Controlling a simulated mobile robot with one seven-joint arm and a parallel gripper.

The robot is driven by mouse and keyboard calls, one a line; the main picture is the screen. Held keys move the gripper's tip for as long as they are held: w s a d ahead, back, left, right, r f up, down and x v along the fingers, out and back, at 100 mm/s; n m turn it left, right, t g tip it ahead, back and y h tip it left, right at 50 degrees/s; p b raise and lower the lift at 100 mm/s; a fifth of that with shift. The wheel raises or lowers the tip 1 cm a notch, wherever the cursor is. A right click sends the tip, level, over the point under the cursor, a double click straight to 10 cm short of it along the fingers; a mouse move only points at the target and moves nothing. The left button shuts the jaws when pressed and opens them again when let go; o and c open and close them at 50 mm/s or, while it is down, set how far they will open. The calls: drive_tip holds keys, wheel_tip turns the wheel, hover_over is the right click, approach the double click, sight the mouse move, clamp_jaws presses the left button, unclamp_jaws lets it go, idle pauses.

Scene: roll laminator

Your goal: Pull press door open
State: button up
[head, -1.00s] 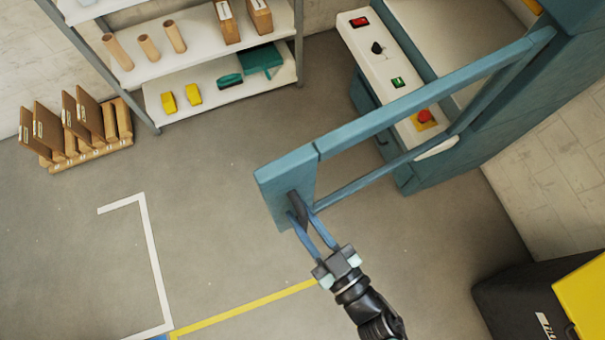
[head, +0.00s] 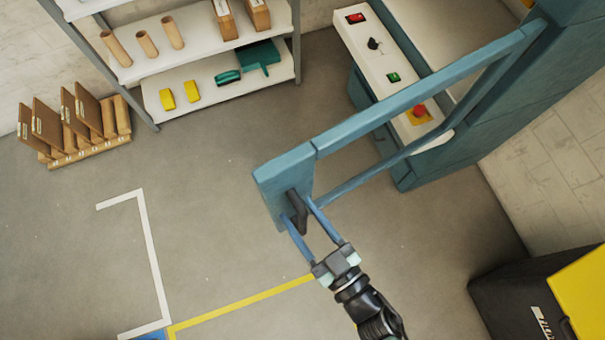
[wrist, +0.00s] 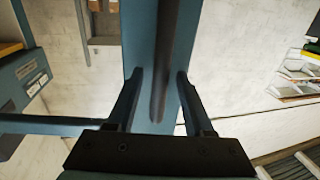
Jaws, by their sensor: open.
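The press door (head: 400,105) is a blue frame that stands swung out from the blue press (head: 520,100) at the upper right. Its free end is a flat blue panel (head: 270,193) with a dark bar handle (head: 297,212). My gripper (head: 297,216) is at this handle, with its two blue fingers apart, one on each side of the bar. In the wrist view the handle (wrist: 160,90) runs between the open fingers (wrist: 156,80), with gaps on both sides. The door panel (wrist: 135,40) lies behind it.
A control panel (head: 375,70) with a red emergency button (head: 420,111) lies behind the door frame. A shelf (head: 215,98) stands at the upper left, beside a wooden rack (head: 90,150). A black bin (head: 515,305) with a yellow lid is at the lower right. The floor left of the door is clear.

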drive_tip(key=b+v, duration=0.4)
drive_tip(key=v, duration=0.9)
idle(0.4)
